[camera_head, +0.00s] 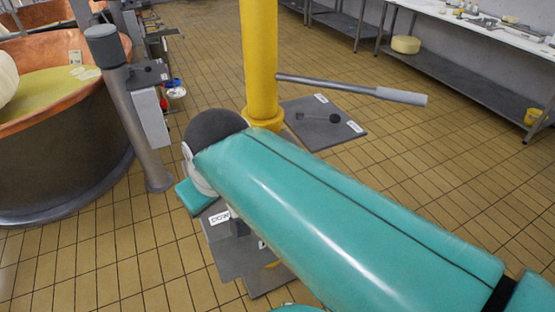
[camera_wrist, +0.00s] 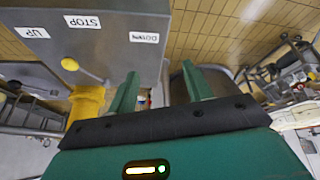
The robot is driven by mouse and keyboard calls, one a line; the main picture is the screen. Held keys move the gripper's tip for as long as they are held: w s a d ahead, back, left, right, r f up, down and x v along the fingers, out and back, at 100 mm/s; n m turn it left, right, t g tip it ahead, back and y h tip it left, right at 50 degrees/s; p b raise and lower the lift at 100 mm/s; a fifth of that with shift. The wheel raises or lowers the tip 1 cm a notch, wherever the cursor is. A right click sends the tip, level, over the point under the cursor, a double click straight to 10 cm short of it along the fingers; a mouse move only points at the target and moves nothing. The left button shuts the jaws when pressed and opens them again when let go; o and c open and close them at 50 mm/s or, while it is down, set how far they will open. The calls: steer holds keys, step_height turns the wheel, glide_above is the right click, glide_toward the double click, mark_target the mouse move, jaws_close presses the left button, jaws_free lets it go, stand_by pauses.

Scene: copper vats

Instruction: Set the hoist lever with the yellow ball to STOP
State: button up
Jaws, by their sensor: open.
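The hoist control plate (camera_wrist: 115,55) is grey and fills the upper left of the wrist view, upside down, with white UP, STOP and DOWN labels. The lever's yellow ball (camera_wrist: 70,64) sits on the UP side of STOP, and its thin rod (camera_wrist: 92,75) points roughly toward UP. My gripper (camera_wrist: 160,77) is open and empty, its teal fingers apart near the DOWN side of the plate; the ball is to their left. In the head view the plate (camera_head: 222,255) shows below my arm with the DOWN label; my arm hides much of it.
A yellow post (camera_head: 261,60) with a grey-handled bar (camera_head: 400,96) stands beyond my arm. A second plate with a black-knobbed lever (camera_head: 335,118) is behind it. A copper vat (camera_head: 60,130) and grey post (camera_head: 140,130) stand left. Tiled floor is clear at right.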

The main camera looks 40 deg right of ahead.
steer(key=w+d+r+n+g, duration=0.1)
steer(key=w+d+n+g, duration=0.2)
steer(key=d, duration=0.9)
steer(key=w+d+r+g, duration=0.15)
steer(key=w+d, duration=0.35)
steer(key=d, duration=0.8)
steer(key=shift+g, duration=0.25)
step_height(320, 180, down, 15)
steer(key=shift+s+r, duration=0.1)
steer(key=shift+r, duration=0.1)
jaws_close()
